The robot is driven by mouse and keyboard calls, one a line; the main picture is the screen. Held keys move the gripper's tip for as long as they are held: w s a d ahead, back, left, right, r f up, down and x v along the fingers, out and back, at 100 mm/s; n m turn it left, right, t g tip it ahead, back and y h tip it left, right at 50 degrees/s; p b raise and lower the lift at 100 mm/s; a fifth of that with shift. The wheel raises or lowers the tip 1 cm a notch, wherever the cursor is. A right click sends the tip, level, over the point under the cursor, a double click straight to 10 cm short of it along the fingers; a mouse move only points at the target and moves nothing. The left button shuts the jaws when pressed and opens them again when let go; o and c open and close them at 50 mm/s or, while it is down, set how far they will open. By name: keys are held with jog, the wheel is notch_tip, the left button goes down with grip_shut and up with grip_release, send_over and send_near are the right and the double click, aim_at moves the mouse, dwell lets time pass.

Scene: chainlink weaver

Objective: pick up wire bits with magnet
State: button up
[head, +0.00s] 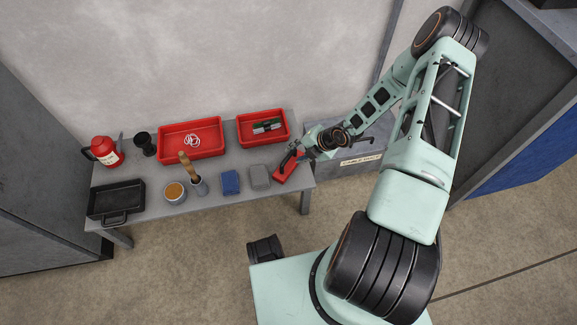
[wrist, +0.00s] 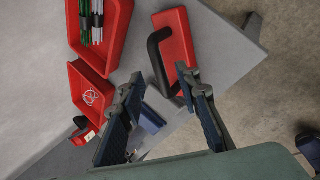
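A red block with a black bar handle, which looks like the magnet (head: 285,170), lies near the right end of the grey table. It also shows at the top of the wrist view (wrist: 179,40), with its handle on the left side. My gripper (head: 301,150) is over the table's right end, close to the magnet. In the wrist view its fingers (wrist: 160,80) are spread apart with nothing held, and the handle's lower end is near the gap between the tips. I cannot make out loose wire bits; pale looped pieces (head: 192,140) lie in the left red tray (head: 166,152).
The right red tray (head: 243,134) holds green and white rods. A blue block (head: 230,182), a grey block (head: 260,177), a brush cup (head: 199,186), an orange-topped can (head: 174,192), a black pan (head: 116,201) and a red canister (head: 105,152) stand on the table (head: 215,199).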

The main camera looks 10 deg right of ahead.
aim_at(290, 155)
jog(key=b+x, duration=0.2)
jog(key=x, duration=0.3)
jog(key=shift+w+f, duration=0.1)
jog(key=shift+f, duration=0.1)
grip_shut()
jog(key=shift+r, duration=0.1)
